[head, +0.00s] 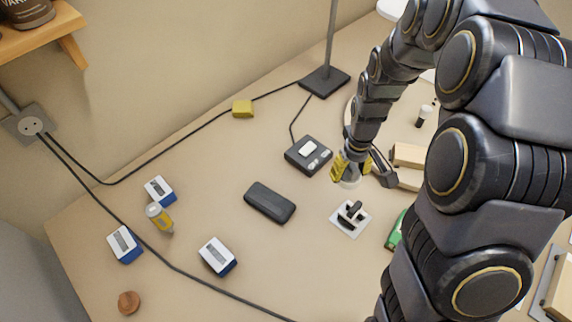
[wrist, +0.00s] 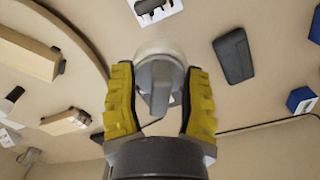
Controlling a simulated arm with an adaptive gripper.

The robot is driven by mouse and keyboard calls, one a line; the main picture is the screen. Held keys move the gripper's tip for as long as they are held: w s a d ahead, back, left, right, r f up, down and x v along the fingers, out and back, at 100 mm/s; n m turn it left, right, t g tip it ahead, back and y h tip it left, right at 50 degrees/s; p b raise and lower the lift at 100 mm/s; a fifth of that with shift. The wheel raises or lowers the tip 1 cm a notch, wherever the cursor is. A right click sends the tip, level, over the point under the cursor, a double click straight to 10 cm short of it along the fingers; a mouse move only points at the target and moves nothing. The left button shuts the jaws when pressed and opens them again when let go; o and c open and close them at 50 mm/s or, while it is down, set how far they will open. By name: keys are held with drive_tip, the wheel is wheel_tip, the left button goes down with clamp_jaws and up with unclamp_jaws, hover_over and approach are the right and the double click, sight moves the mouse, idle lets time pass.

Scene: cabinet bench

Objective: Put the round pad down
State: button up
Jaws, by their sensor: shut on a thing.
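My gripper (head: 362,170) has yellow-padded fingers and hangs over the right-middle part of the bench. In the wrist view my gripper (wrist: 159,78) is shut on the grey upper part of the round pad (wrist: 160,48), whose pale round base shows beyond the fingers. In the head view only a pale edge of the round pad (head: 348,183) shows under the fingers. I cannot tell whether its base touches the bench.
A white plate with a black fitting (head: 350,217) lies just in front of the pad. A black square device (head: 308,155) and a dark case (head: 270,202) are to the left. Wooden blocks (head: 408,156) lie right. Cables cross the bench (head: 190,220), with bare room between.

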drive_tip(key=a+n, duration=0.6)
drive_tip(key=a, duration=1.6)
hover_over(232, 172)
drive_tip(key=f, duration=0.5)
drive_tip(key=s+f, duration=0.1)
drive_tip(key=f, duration=0.2)
drive_tip(key=shift+d+f, duration=0.3)
drive_tip(key=shift+f, duration=0.05)
drive_tip(key=shift+w+a+f, duration=0.25)
drive_tip(key=shift+w+f, duration=0.35)
drive_tip(key=shift+f, duration=1.55)
drive_tip(key=shift+f, duration=0.1)
drive_tip(key=o, duration=0.8)
